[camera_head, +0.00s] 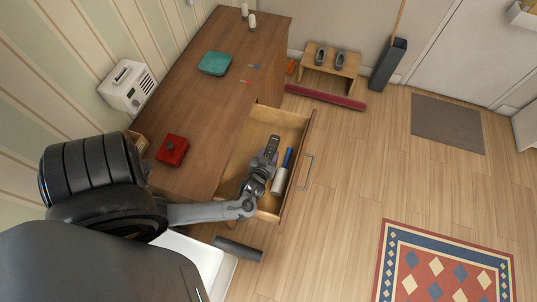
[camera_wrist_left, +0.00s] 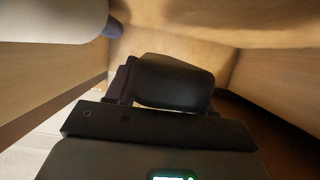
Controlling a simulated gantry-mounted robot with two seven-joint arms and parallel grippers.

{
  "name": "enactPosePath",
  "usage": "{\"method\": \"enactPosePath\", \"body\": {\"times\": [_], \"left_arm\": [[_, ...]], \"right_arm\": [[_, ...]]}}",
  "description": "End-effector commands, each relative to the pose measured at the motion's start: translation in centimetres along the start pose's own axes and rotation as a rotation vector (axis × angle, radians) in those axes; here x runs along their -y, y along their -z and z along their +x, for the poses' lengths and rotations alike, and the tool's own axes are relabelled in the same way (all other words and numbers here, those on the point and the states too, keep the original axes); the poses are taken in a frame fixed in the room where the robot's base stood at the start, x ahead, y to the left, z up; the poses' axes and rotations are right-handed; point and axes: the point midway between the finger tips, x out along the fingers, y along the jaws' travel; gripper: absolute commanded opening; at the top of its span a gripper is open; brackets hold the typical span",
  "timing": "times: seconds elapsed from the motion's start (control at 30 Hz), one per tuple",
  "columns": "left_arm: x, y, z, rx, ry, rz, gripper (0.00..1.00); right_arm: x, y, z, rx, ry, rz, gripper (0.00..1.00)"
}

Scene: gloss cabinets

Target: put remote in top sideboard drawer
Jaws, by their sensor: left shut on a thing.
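The top sideboard drawer (camera_head: 293,128) is pulled out from the wooden sideboard (camera_head: 195,105). My left gripper (camera_head: 270,153) reaches down into the drawer and is shut on a dark thing, which I take to be the remote. In the left wrist view the black rounded remote (camera_wrist_left: 175,82) is at the gripper, with the pale drawer walls around it. Most of the remote is hidden in the head view. I cannot tell whether it touches the drawer floor. My right gripper is out of view.
A white roll (camera_head: 279,181) and a blue item (camera_head: 287,158) lie in the drawer beside my gripper. The floor right of the drawer is clear.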

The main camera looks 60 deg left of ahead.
Motion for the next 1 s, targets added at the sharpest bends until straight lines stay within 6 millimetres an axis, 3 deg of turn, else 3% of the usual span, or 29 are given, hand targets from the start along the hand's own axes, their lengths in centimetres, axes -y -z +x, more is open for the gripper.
{"method": "enactPosePath", "body": {"times": [0.03, 0.2, 0.47, 0.63, 1.0], "left_arm": [[0.0, 0.1, 0.0, 0.000, 0.000, 0.000, 0.56], [0.0, 0.1, 0.0, 0.000, 0.000, 0.000, 0.78], [0.0, 0.2, 0.0, -0.001, 0.000, 0.000, 0.78], [0.0, 1.6, -0.6, -0.002, -0.002, 0.001, 0.78], [0.0, 1.1, -4.2, 0.000, 0.001, -0.001, 0.78]], "right_arm": [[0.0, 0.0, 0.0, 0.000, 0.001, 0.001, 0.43], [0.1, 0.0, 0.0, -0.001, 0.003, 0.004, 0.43], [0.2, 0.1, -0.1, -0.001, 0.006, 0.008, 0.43], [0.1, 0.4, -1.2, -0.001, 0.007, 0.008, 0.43], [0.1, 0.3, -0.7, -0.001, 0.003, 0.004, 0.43]]}}
